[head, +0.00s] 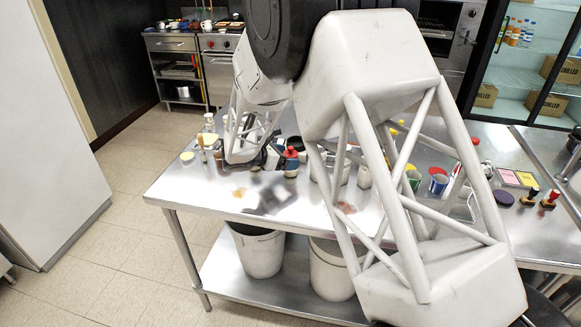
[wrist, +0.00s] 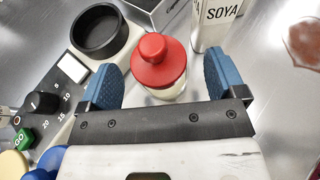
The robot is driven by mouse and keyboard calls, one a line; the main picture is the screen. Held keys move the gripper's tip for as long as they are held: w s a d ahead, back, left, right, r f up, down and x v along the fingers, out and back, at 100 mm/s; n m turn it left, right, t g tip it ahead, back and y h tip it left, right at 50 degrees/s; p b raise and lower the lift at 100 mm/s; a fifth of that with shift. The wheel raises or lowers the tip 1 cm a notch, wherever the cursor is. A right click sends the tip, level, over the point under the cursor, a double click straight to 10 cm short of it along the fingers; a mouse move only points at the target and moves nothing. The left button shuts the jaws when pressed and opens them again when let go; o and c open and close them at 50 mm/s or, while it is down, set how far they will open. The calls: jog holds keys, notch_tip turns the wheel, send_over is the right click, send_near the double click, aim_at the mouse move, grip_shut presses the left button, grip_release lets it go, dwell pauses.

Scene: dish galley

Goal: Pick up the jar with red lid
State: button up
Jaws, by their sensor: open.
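The jar with red lid (wrist: 159,66) stands upright on the steel table in the wrist view, its round red lid and knob uppermost and a pale body partly showing below. My gripper (wrist: 163,80) is open, with its two blue fingertips apart, one on either side of the jar in the picture. I cannot tell whether either finger touches the jar. In the head view my gripper (head: 270,158) is low over the table, partly hidden by my arm. A red-topped thing (head: 291,158) shows just right of it, perhaps the same jar.
In the wrist view a white carton marked SOYA (wrist: 218,25) stands close behind the right finger. A dark round pan on a scale-like device (wrist: 100,32) is close to the left finger. Several cups and tools crowd the table (head: 215,203) in the head view.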

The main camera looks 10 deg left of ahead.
aim_at(290, 149)
jog(key=shift+x, duration=0.95)
jog(key=c, duration=1.2)
jog(key=shift+r, duration=0.15)
jog(key=shift+r, duration=0.5)
jog(key=shift+s+d+r, duration=0.1)
jog(key=shift+s+r, duration=0.05)
jog(key=shift+r, duration=0.45)
jog(key=shift+s+d+r, duration=0.1)
jog(key=shift+s+r, duration=0.05)
jog(key=shift+r, duration=0.45)
jog(key=s+d, duration=0.2)
jog(key=s, duration=0.2)
jog(key=s+d+r, duration=0.1)
jog(key=s+d, duration=0.1)
jog(key=s, duration=0.3)
jog(key=s+d, duration=0.2)
jog(key=s, duration=0.3)
jog(key=shift+d+r, duration=0.2)
jog(key=shift+d, duration=0.05)
